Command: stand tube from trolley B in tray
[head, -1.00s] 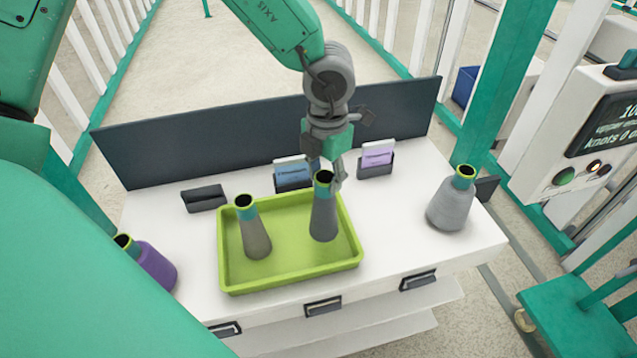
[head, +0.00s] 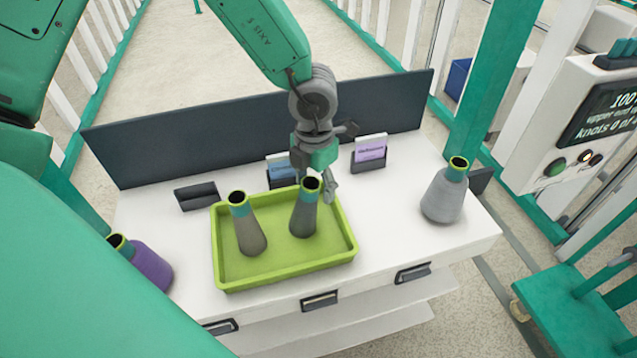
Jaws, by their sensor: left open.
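A lime-green tray (head: 285,277) lies on the white table. Two grey cone-shaped tubes with teal necks and yellow-green rims stand upright in it: one tube (head: 248,232) on the left side, the other tube (head: 304,217) at the right rear. My left gripper (head: 324,190) is open, just behind and right of the top of the right tube. I cannot tell whether a finger still touches it. My right gripper is not in view.
Card holders (head: 369,160) and a dark upright panel (head: 180,148) line the back. The tray's front is free.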

